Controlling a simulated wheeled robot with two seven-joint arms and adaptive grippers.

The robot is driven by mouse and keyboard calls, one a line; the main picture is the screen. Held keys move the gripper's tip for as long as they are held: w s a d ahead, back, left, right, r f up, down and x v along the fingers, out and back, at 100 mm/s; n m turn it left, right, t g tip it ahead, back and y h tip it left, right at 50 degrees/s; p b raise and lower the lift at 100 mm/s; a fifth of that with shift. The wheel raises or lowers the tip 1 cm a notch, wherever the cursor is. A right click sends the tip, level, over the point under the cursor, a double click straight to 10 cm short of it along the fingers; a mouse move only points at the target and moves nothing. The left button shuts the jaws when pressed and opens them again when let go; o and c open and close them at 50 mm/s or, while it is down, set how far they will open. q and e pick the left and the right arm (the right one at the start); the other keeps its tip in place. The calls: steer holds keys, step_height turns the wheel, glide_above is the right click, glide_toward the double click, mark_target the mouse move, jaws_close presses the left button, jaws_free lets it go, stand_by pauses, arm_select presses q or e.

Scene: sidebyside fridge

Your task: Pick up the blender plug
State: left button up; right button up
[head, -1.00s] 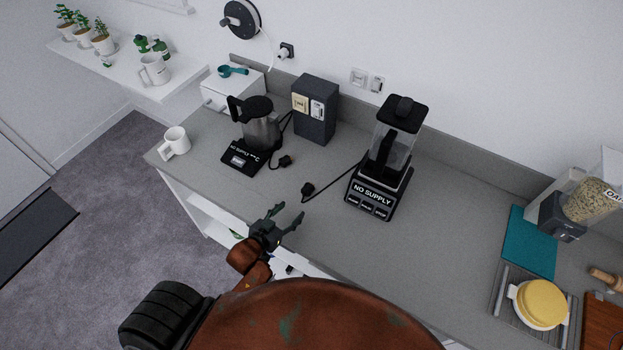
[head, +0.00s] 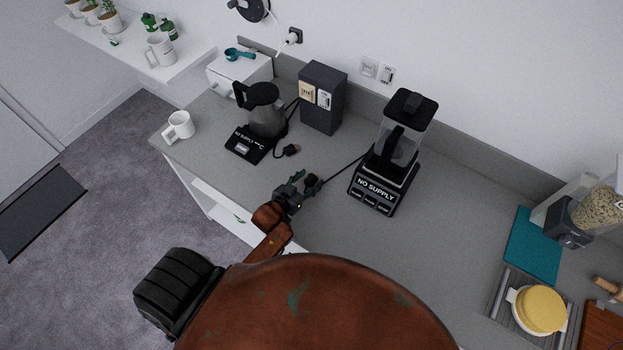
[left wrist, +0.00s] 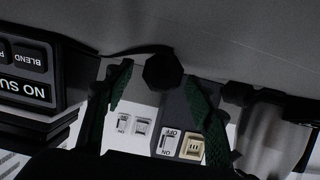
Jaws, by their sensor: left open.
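The blender (head: 385,160) stands on the counter with a "NO SUPPLY" sign on its base; its front also shows at the left of the left wrist view (left wrist: 25,80). Its cord runs left to the black blender plug (head: 312,181). My left gripper (head: 304,178) is open at the plug, over the front part of the counter. In the left wrist view the plug (left wrist: 162,72) sits between the two green-padded fingers (left wrist: 157,78), near their tips. I cannot tell whether either finger touches it. My right gripper is not in view.
A kettle (head: 265,112) on its base stands to the left, with its own black plug (head: 291,150) lying nearby. A dark socket box (head: 322,97) stands behind. A white mug (head: 179,126) is at the counter's left end. The counter right of the blender is clear up to a teal board (head: 533,246).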

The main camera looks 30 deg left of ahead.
arm_select(q)
steer(key=c, duration=1.4)
steer(key=shift+o, duration=0.2)
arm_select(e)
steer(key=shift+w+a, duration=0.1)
arm_select(q)
steer(key=shift+w+r, duration=0.1)
